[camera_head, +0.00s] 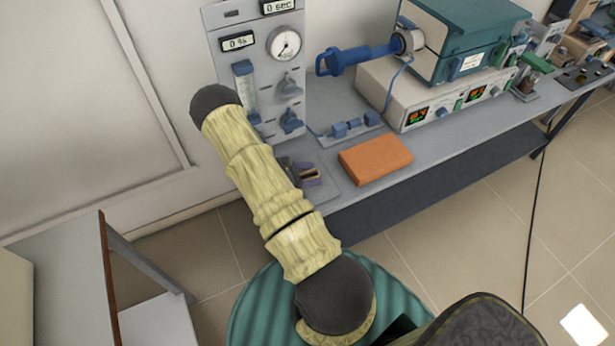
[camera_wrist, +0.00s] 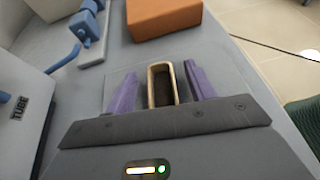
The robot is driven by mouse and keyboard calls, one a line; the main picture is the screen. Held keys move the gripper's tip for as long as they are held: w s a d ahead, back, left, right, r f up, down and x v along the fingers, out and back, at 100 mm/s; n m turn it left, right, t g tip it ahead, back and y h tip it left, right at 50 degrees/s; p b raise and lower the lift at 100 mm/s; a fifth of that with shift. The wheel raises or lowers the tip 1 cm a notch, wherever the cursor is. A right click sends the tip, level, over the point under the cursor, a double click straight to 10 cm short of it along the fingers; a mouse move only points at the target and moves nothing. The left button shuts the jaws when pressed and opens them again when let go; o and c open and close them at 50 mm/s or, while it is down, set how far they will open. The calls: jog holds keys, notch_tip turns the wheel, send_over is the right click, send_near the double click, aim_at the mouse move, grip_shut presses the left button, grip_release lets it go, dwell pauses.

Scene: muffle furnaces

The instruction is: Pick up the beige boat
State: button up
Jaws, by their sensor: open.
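The beige boat (camera_wrist: 151,86) is a small open rectangular tray with thin walls. In the wrist view it lies on the grey bench between the two purple fingers of my gripper (camera_wrist: 162,88). The fingers are open, with a gap on each side of the boat. In the head view my gripper (camera_head: 307,174) is low over the bench, left of the orange block, and the boat (camera_head: 309,172) shows only as a small beige patch there, partly hidden by the gripper and my arm.
An orange block (camera_head: 375,158) lies right of my gripper. Blue fittings (camera_head: 350,127) on a plate sit behind it. A panel with a gauge (camera_head: 262,65) stands at the left. A teal furnace (camera_head: 465,40) rests on a control unit (camera_head: 432,100). The bench front edge is close.

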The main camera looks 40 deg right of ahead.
aim_at(309, 177)
jog(key=c, duration=1.1)
jog(key=shift+o, duration=0.2)
notch_tip(309, 177, up, 10)
jog(key=b, duration=0.1)
jog(key=shift+a, duration=0.1)
